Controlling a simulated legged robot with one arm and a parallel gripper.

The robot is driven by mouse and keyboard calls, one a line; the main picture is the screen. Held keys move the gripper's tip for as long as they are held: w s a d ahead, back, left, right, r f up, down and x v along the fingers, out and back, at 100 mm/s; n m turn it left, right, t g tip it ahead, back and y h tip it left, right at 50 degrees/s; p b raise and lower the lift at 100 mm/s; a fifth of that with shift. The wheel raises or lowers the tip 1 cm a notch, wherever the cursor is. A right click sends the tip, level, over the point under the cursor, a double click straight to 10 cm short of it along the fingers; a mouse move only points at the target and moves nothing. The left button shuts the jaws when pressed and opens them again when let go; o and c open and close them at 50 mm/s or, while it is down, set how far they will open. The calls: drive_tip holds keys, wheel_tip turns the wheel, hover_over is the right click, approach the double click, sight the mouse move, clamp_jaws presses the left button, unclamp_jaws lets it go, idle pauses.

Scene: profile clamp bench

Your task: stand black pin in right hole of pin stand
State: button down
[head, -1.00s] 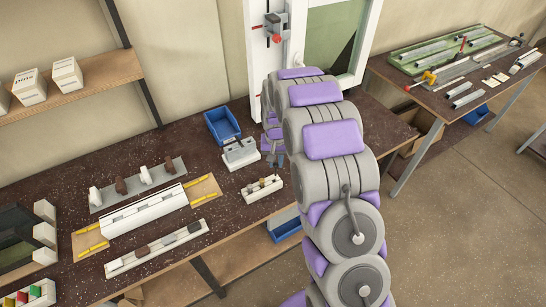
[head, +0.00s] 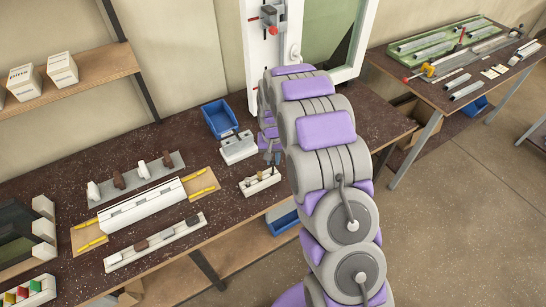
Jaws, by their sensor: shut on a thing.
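The pin stand (head: 262,186) is a low white block near the front edge of the bench, just left of my arm. Small pins or fittings show on its top, too small to tell apart. My gripper (head: 272,157) is small in the view and partly covered by my own arm. It is above the right end of the stand, pointing down. It is shut on a dark, thin thing, which I take as the black pin; its lower end is close to the stand. Whether the pin touches the stand or is in the right hole I cannot tell.
A white and grey block (head: 238,149) stands just behind the pin stand, with a blue bin (head: 220,119) behind it. A long white profile (head: 143,205) and racks lie to the left. A white window frame (head: 355,50) rises behind my arm.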

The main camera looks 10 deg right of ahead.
drive_tip(key=shift+a, duration=0.5)
drive_tip(key=shift+d, duration=0.1)
drive_tip(key=shift+d, duration=0.5)
drive_tip(key=shift+a, duration=0.2)
drive_tip(key=shift+d+f, duration=0.15)
drive_tip(key=shift+f, duration=0.25)
drive_tip(key=shift+r, duration=0.15)
idle(0.3)
drive_tip(key=shift+r+p, duration=0.35)
drive_tip(key=shift+r, duration=0.7)
drive_tip(key=shift+f, duration=0.3)
